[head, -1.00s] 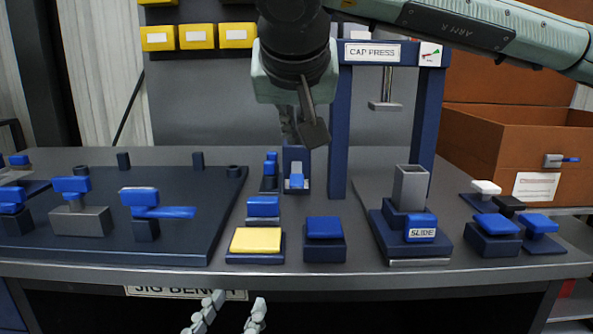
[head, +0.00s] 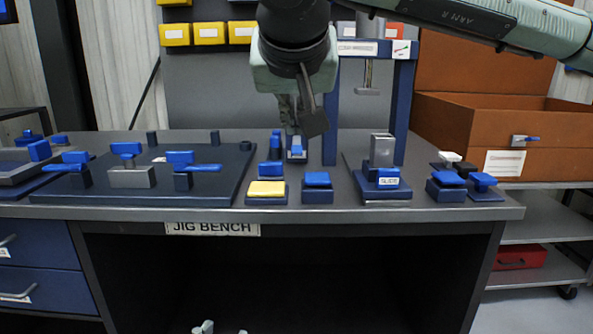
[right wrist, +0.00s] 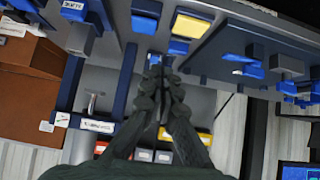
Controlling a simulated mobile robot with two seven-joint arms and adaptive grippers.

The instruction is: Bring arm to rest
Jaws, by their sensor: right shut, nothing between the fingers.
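My right arm comes in from the top right in the head view. Its right gripper (head: 303,118) hangs down in front of the back panel, above the rear of the jig bench (head: 330,213). In the right wrist view its dark ridged fingers (right wrist: 163,85) are together with nothing between them. At the bottom edge of the head view, two small pale tips (head: 204,327) show that look like my left gripper. The rest of it is cut off, so its opening cannot be judged.
A blue cap press (head: 330,110) stands just behind and right of the gripper. Blue-handled fixtures, a yellow-topped block (head: 266,188) and a slide block (head: 387,184) sit on the bench. An open brown box (head: 455,120) stands at right.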

